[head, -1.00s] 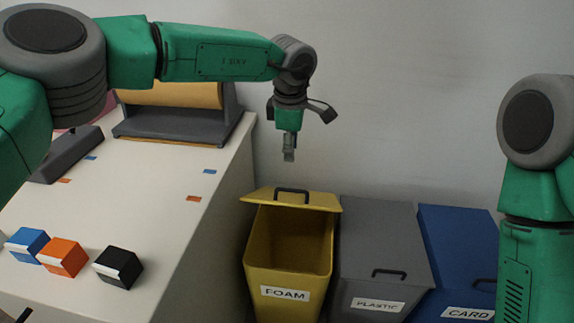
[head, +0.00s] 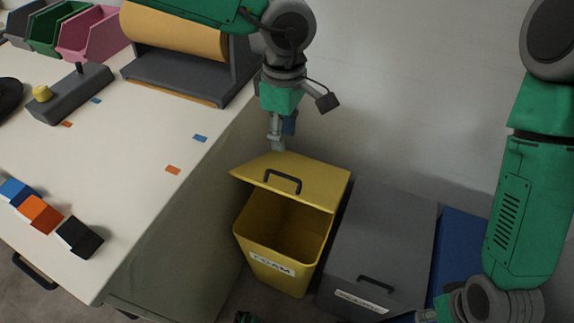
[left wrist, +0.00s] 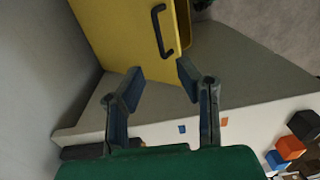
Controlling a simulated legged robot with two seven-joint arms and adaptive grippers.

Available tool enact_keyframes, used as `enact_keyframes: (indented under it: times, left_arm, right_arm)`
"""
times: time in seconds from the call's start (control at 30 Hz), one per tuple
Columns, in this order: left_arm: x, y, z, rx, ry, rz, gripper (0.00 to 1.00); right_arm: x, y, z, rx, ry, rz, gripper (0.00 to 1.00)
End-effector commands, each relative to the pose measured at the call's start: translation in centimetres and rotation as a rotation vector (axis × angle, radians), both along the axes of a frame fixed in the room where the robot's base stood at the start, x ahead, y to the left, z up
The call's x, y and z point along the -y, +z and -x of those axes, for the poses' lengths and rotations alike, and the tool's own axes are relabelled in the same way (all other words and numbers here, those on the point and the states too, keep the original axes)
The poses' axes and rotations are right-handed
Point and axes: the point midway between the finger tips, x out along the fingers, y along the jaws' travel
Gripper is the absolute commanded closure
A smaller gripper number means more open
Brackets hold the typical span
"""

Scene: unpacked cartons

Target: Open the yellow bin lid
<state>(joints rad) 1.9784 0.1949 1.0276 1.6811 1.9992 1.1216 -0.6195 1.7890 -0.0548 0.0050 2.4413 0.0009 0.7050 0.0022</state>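The yellow bin (head: 272,268), labelled FOAM, stands beside the workbench. Its yellow lid (head: 315,178) is raised at the back of the bin, with the dark handle (head: 283,181) on top and the opening showing in front. The lid (left wrist: 120,35) and its handle (left wrist: 160,30) also show in the left wrist view. My left gripper (head: 280,138) points down just behind the lid's back edge; whether it touches is unclear. In the left wrist view its fingers (left wrist: 160,74) are apart with nothing between them. My right gripper (head: 428,315) is partly cut off at the bottom right.
A grey bin (head: 385,225) and a blue bin (head: 461,235), both closed, stand right of the yellow one. The white workbench (head: 110,170) on the left holds blue, orange and black blocks, a paper roll (head: 175,28) and coloured trays. The wall is close behind.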

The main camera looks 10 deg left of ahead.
Motion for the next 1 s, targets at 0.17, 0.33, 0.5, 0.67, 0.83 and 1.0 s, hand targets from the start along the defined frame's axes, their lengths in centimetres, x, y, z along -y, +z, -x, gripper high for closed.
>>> enact_keyframes:
  times: [0.17, 0.33, 0.5, 0.67, 0.83, 1.0]
  left_arm:
    - [0.4, -4.3, 0.2, -0.003, -0.002, -0.009, 0.70]
    - [0.5, -7.8, 0.3, -0.002, -0.002, -0.009, 0.70]
    - [0.3, -10.2, 0.4, -0.001, -0.001, -0.008, 0.70]
    - [0.1, -11.3, 0.4, 0.000, -0.001, -0.004, 0.70]
    - [0.2, -11.5, 0.4, 0.001, -0.001, -0.005, 0.70]
    - [0.3, -11.5, 0.4, 0.000, -0.002, -0.006, 0.77]
  right_arm:
    - [0.0, -1.1, 0.0, 0.000, 0.000, 0.000, 0.60]
    - [0.0, -1.9, 0.0, 0.000, 0.000, 0.000, 0.60]
    - [0.0, -2.4, 0.0, 0.001, -0.001, 0.000, 0.60]
    - [0.0, -2.6, 0.0, 0.001, -0.001, 0.000, 0.60]
    - [0.0, -2.6, 0.0, 0.001, 0.000, 0.000, 0.60]
    - [0.0, -2.6, 0.0, 0.001, 0.000, 0.000, 0.60]
